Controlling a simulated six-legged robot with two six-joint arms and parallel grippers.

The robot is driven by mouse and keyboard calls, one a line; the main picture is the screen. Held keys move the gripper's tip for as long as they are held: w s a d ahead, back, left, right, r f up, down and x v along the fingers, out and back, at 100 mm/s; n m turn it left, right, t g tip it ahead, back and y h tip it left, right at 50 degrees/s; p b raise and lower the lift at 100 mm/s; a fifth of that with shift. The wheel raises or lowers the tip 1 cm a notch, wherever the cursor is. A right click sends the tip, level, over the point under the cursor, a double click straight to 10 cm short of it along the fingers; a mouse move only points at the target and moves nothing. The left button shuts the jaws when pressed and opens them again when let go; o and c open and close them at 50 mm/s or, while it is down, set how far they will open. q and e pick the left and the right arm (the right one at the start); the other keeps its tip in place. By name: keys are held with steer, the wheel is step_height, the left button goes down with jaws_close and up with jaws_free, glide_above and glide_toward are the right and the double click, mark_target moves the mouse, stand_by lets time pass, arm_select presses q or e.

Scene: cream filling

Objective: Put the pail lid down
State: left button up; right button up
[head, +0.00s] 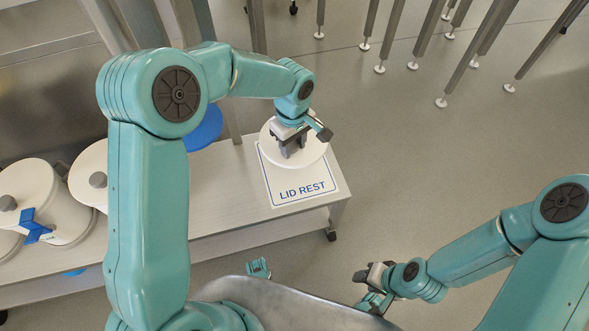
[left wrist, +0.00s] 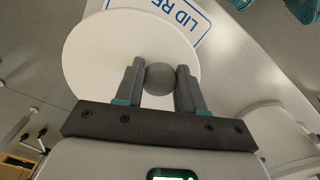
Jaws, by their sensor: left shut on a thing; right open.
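The pail lid is a white disc (head: 313,153) with a round grey knob; it lies over the white LID REST sheet (head: 322,194) on the right end of the bench. My left gripper (head: 290,150) is above the lid and shut on its knob. In the left wrist view the lid (left wrist: 95,55) spreads beyond the fingers (left wrist: 160,85), which sit on both sides of the grey knob (left wrist: 160,78). I cannot tell whether the lid touches the sheet. My right gripper (head: 372,285) is open and empty, low in front of the bench.
White lidded pails (head: 62,215) stand at the bench's left; one carries a blue clip (head: 33,228). A blue round thing (head: 206,128) is partly behind my left arm. The bench (head: 225,190) is bare left of the sheet. Metal legs stand on the floor at the back.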

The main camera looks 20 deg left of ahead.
arm_select(q)
step_height(320, 180, down, 8)
steer(key=shift+s+f+b, duration=0.1)
steer(key=shift+b, duration=0.85)
step_height(320, 180, down, 4)
steer(key=shift+f+b, duration=0.1)
steer(key=shift+b, duration=0.6)
steer(key=shift+f, duration=0.15)
steer(key=o, duration=1.1)
steer(key=shift+c, duration=0.2)
